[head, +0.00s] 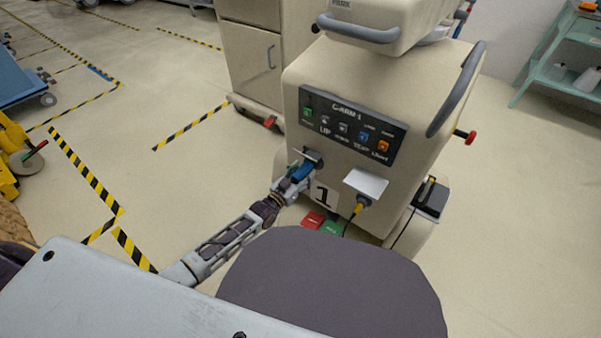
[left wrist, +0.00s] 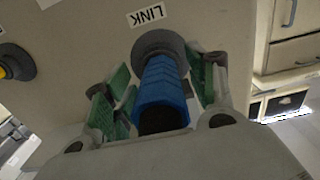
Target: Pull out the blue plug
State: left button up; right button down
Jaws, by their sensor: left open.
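The blue plug (head: 302,172) sits in a dark round socket on the front of the beige C-ARM 1 cart (head: 410,100). In the left wrist view the blue plug (left wrist: 162,92) has ridged sides and a dark end, and a LINK label is beside its socket (left wrist: 158,44). My left gripper (head: 298,170) is at the plug. In the left wrist view its green-padded fingers (left wrist: 160,88) stand open on both sides of the plug. Whether the pads touch it I cannot tell. My right gripper is not in view.
A yellow plug (head: 358,208) with a cable is on the same cart front, right of the blue one, below a white flap (head: 366,183). Red (head: 313,220) and green (head: 332,228) pedals are low down.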

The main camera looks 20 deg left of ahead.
aim_at(295, 181)
pick_arm(q)
jog(key=shift+w+d+r, duration=0.35)
jog(key=shift+w+r, duration=0.1)
jog(key=shift+r, duration=0.3)
grip_shut()
jog(key=shift+s+f+p, duration=0.25)
jog(key=shift+s+p, duration=0.4)
jog(key=shift+p, duration=0.05)
jog(key=shift+p+v, duration=0.4)
jog(key=shift+v, duration=0.45)
jog(key=shift+s+a, duration=0.3)
jog(key=shift+s+p, duration=0.15)
jog(key=shift+p, duration=0.15)
jog(key=shift+s+a+f, duration=0.15)
jog(key=shift+s+a, duration=0.15)
jog(key=shift+s, duration=0.2)
jog(key=shift+s+a+p, duration=0.2)
jog(key=shift+s+p, duration=0.15)
jog(key=shift+p, duration=0.1)
